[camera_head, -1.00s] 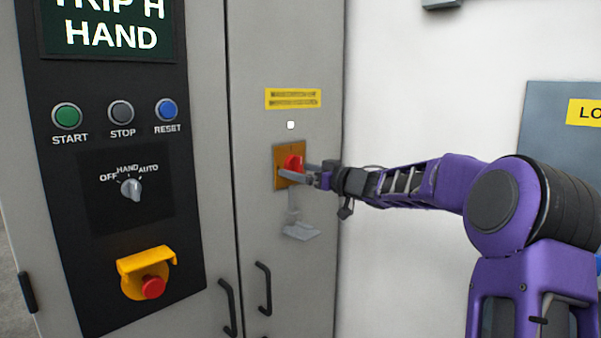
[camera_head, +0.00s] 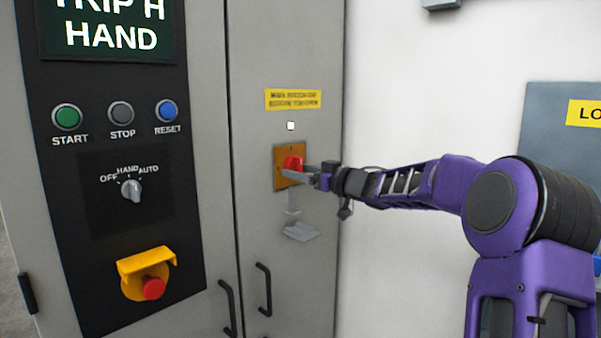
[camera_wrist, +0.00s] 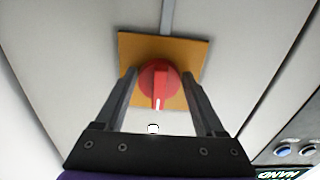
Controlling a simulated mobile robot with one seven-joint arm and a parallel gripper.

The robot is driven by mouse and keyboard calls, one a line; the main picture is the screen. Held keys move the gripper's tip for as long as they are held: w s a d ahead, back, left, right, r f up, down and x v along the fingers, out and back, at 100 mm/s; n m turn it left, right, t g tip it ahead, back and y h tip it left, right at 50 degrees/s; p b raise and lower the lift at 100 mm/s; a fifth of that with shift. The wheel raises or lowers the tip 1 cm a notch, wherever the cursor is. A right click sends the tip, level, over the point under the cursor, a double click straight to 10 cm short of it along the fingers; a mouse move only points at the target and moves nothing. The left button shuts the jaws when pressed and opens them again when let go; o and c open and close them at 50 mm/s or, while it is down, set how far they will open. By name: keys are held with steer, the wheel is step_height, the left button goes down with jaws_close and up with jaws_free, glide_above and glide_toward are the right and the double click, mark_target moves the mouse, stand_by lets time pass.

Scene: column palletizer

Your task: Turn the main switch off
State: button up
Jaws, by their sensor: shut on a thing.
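The main switch (camera_head: 292,163) is a red rotary knob on an orange-yellow plate (camera_head: 281,183) on the grey cabinet's right door. In the wrist view the red knob (camera_wrist: 158,75) shows its grip bar with a white mark pointing down the picture, toward the small white lamp (camera_wrist: 153,128). My gripper (camera_head: 303,172) reaches in from the right at the switch. In the wrist view its two fingers (camera_wrist: 160,84) lie on either side of the knob, shut on it. The finger tips' exact contact is hard to make out.
A yellow label (camera_head: 293,99) and a white lamp (camera_head: 291,126) sit above the switch. A grey bracket (camera_head: 300,232) juts out below it. Door handles (camera_head: 264,289) stand lower left. The control panel's red stop button (camera_head: 153,288) is further left.

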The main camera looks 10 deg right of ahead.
steer(key=n, duration=0.4)
steer(key=shift+w+d+p, duration=0.1)
steer(key=shift+p, duration=0.3)
steer(key=n, duration=0.4)
steer(key=shift+d+b, duration=0.1)
steer(key=shift+b, duration=0.25)
steer(key=n+b, duration=0.1)
steer(key=n, duration=0.2)
steer(key=n+b, duration=0.1)
steer(key=n, duration=0.1)
steer(key=shift+w+d+r+n, duration=0.1)
steer(key=shift+r+n, duration=0.1)
steer(key=shift+n, duration=0.2)
steer(key=shift+r+n+b, duration=0.2)
steer(key=shift+n+b, duration=0.7)
steer(key=shift+n, duration=1)
steer(key=o, duration=1.3)
steer(key=shift+o, duration=0.2)
